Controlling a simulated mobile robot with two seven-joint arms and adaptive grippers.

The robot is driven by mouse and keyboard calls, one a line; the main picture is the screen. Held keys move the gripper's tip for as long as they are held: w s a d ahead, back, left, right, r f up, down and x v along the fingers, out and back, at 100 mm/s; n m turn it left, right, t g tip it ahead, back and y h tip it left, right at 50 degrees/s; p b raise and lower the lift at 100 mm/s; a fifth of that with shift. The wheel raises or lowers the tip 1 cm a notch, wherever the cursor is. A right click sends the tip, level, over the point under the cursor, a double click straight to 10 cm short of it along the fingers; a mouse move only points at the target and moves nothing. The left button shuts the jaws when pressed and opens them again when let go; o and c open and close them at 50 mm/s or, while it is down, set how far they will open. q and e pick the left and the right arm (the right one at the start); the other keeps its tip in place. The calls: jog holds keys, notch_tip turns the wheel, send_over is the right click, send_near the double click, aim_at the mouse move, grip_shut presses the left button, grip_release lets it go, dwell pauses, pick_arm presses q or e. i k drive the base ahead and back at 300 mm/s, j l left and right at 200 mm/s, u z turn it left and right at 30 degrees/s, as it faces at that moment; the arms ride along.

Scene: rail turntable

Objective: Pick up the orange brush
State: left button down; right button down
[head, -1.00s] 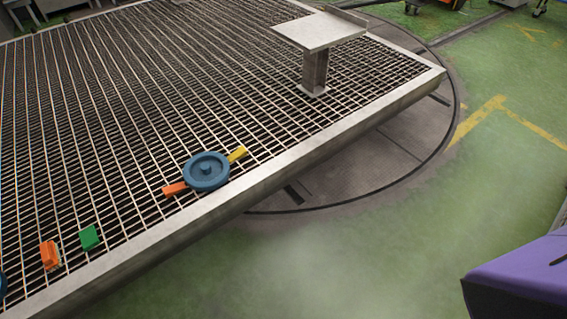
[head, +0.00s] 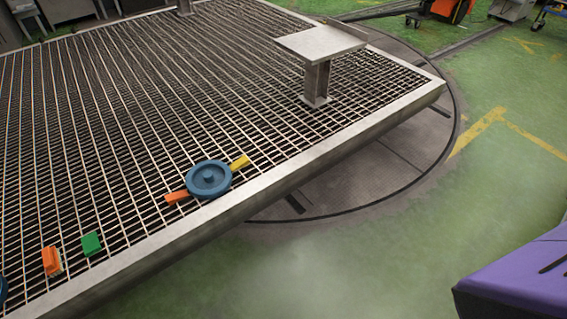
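An orange brush (head: 52,261) with a pale edge along its right side lies on the metal grating (head: 120,190), near its front edge at the lower left of the head view. A green block (head: 91,243) lies just right of it, apart from it. Farther right, a round blue disc (head: 209,179) has an orange piece (head: 176,197) and a yellow piece (head: 240,162) sticking out on opposite sides. Neither of my grippers is in view.
A small metal stand (head: 318,80) with a flat top rises from the grating's far right part. A blue thing (head: 2,290) is cut off at the left edge. A purple shape (head: 515,282) fills the lower right corner. Green floor (head: 350,260) lies clear in front.

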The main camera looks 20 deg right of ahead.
aim_at(51, 256)
jog(key=u, duration=1.15)
